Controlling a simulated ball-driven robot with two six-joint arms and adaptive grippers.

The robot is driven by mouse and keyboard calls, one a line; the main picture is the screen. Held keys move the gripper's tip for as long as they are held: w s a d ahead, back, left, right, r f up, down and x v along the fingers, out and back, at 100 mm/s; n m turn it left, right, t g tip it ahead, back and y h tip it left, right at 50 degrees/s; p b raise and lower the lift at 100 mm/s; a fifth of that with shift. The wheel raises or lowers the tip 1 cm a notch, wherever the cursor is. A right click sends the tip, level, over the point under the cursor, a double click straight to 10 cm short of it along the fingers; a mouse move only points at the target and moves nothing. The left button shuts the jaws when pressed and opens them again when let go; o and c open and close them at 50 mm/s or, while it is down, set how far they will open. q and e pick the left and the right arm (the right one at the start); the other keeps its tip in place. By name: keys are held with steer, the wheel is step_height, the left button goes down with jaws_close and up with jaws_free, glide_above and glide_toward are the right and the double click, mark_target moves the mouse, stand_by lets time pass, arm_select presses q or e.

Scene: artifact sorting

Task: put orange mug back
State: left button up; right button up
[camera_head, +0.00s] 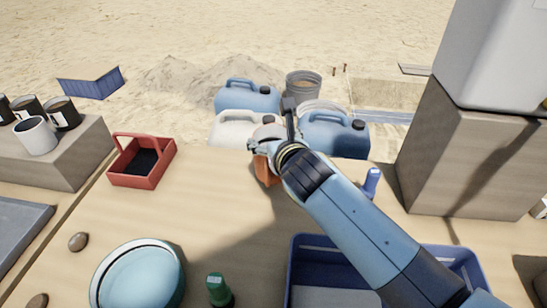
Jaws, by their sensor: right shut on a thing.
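The orange mug (264,171) is near the far edge of the table, at the middle of the head view. Only an orange part of it shows below my right gripper; the rest is hidden behind the gripper and wrist. My right gripper (262,147) is shut on the orange mug. I cannot tell whether the mug touches the table or hangs just above it. My left gripper is not in view.
A red carrier (168,170) stands left of the mug, and a white mug (36,136) with dark cans stands on a block. A blue crate (297,262), a green-capped tool (218,290), a round blue container (138,275) and a blue-handled tool (371,182) are nearer. Jerrycans (335,137) stand beyond the edge.

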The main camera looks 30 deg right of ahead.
step_height(320, 180, down, 4)
steer(key=shift+r+b, duration=0.1)
steer(key=shift+b, duration=1.1)
steer(key=shift+r, duration=0.1)
steer(key=o, duration=1.5)
